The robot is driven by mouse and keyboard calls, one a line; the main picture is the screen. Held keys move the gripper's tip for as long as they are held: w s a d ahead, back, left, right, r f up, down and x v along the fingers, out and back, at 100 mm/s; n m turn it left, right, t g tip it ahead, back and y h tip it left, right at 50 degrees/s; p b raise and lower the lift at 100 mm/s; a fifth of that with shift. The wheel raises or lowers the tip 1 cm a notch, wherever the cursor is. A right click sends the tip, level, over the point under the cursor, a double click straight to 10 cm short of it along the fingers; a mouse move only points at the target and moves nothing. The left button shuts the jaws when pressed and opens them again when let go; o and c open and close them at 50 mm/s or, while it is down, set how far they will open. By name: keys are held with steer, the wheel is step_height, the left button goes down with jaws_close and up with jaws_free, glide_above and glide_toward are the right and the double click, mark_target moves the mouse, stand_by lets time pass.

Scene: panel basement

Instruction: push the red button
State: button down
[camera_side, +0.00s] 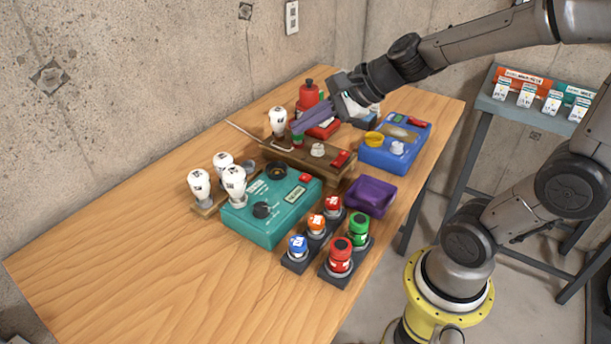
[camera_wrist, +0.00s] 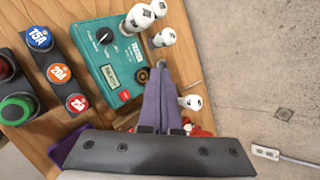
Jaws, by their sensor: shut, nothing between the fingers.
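The large red button (camera_side: 340,255) stands on a dark base at the front right of the bench, with a green button (camera_side: 358,229) behind it on the same base. In the wrist view, part of the red button (camera_wrist: 5,68) shows at the left edge, and the green button (camera_wrist: 16,109) is below it. My gripper (camera_side: 298,128) is far from the red button, towards the back of the bench above the wooden block. Its purple fingers are together and empty; they also show in the wrist view (camera_wrist: 160,72). Nothing covers the red button in the side view.
A strip with blue (camera_side: 298,245), orange and red caps stands beside the buttons. The front left of the bench is clear.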

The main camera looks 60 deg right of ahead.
mark_target(311, 177)
steer(key=d+f+m, duration=0.1)
steer(key=d, duration=0.1)
steer(key=w+d+f+m, duration=0.1)
steer(key=d+f, duration=0.1)
steer(key=shift+w+d+f+m+h, duration=0.1)
steer(key=shift+d+f+m+h, duration=0.2)
steer(key=shift+m+h, duration=0.1)
steer(key=shift+a+f, duration=0.1)
steer(key=shift+f, duration=4.3)
steer(key=shift+f, duration=0.9)
steer(key=shift+r, duration=0.9)
